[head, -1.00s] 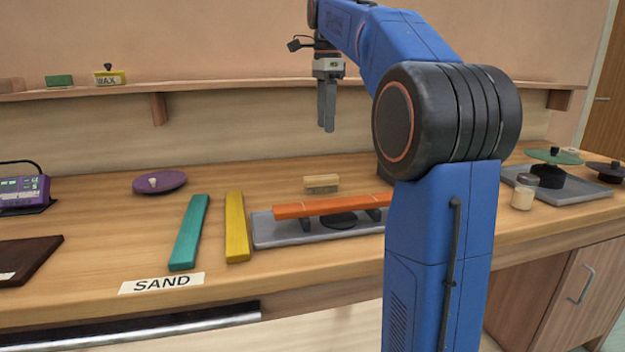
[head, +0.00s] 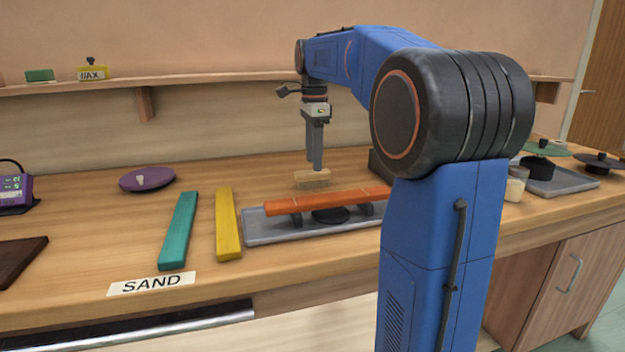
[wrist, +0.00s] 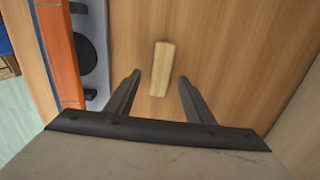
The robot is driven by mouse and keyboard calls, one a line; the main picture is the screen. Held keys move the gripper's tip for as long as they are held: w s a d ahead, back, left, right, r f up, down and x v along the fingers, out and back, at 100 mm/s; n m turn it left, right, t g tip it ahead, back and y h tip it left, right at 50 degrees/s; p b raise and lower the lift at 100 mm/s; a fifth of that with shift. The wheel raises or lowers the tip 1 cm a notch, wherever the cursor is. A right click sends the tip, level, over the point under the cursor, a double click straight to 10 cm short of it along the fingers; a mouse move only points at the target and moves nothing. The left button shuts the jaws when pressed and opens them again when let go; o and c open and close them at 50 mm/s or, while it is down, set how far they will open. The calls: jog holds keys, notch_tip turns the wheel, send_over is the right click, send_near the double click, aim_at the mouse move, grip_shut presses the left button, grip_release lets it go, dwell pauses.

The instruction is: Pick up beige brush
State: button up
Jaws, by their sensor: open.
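The beige brush (head: 312,180) is a small pale block on the wooden bench, behind the grey tray. In the wrist view the brush (wrist: 162,68) lies ahead of the fingertips, roughly midway between them and lengthwise to the gap. My gripper (head: 317,168) points down just above the brush in the head view, and its fingertips partly overlap the brush there. I cannot tell exactly how high the tips are above the brush.
An orange bar (head: 330,201) rests on supports on the grey tray (head: 265,233), close in front of the brush. Yellow (head: 228,225) and teal (head: 178,232) bars lie to the left, with a purple disc (head: 147,179) behind them. A shelf (head: 200,84) runs along the wall.

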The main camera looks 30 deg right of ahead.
aim_at(313, 172)
jog(key=shift+w+a+f, duration=0.1)
jog(key=shift+w+f, duration=0.05)
jog(key=shift+f, duration=2.45)
jog(key=shift+c, duration=0.5)
jog(key=c, duration=1)
jog(key=shift+c, duration=0.2)
